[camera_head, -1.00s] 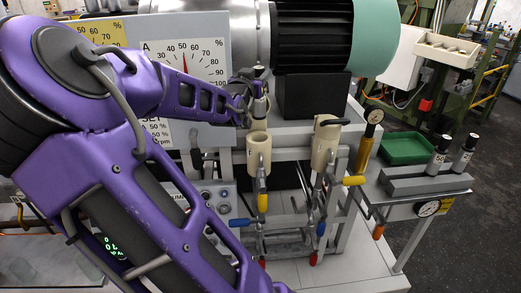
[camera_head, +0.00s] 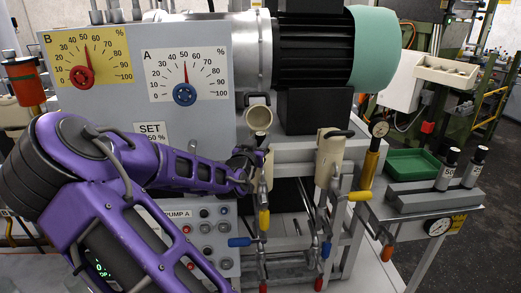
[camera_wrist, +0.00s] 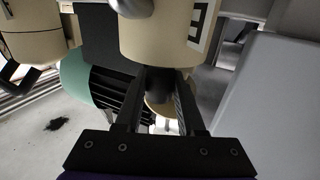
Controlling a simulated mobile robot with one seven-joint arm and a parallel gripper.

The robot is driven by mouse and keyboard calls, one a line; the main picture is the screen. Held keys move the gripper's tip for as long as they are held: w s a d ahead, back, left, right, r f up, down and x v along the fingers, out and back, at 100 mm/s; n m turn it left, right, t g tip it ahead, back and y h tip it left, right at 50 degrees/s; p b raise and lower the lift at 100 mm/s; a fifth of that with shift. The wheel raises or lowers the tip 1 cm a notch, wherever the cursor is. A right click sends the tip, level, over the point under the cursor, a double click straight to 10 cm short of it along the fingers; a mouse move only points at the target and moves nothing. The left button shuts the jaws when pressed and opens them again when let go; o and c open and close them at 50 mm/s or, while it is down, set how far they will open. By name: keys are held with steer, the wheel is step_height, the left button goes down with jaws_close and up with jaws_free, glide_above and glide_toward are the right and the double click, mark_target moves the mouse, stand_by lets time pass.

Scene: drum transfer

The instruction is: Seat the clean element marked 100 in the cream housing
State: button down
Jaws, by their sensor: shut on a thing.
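The left cream housing (camera_head: 266,181) stands below the pump drum, partly hidden behind my gripper (camera_head: 258,159). Its round cream lid (camera_head: 258,120) is tipped up above it, with a dark handle; it also shows in the wrist view (camera_wrist: 158,106). In the wrist view, which looks inverted, my gripper (camera_wrist: 160,78) is shut on a dark cap (camera_wrist: 158,84) right at the mouth of the cream housing (camera_wrist: 165,35). The body under the cap is hidden, seemingly inside the housing, and no number on it shows.
A second cream housing (camera_head: 328,162) with a black handle stands to the right. Two dark-capped elements, one marked 50 (camera_head: 447,172), stand in a grey rack (camera_head: 430,197) beside a green tray (camera_head: 413,163). Coloured valve levers and a brass gauge post (camera_head: 370,165) crowd the front.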

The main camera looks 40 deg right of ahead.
steer(key=shift+f, duration=0.4)
steer(key=shift+f, duration=0.15)
steer(key=c, duration=0.5)
jaws_free()
steer(key=shift+r, duration=0.25)
steer(key=p+v, duration=0.1)
steer(key=v, duration=1.1)
steer(key=shift+f+p, duration=0.1)
steer(key=shift+p, duration=0.2)
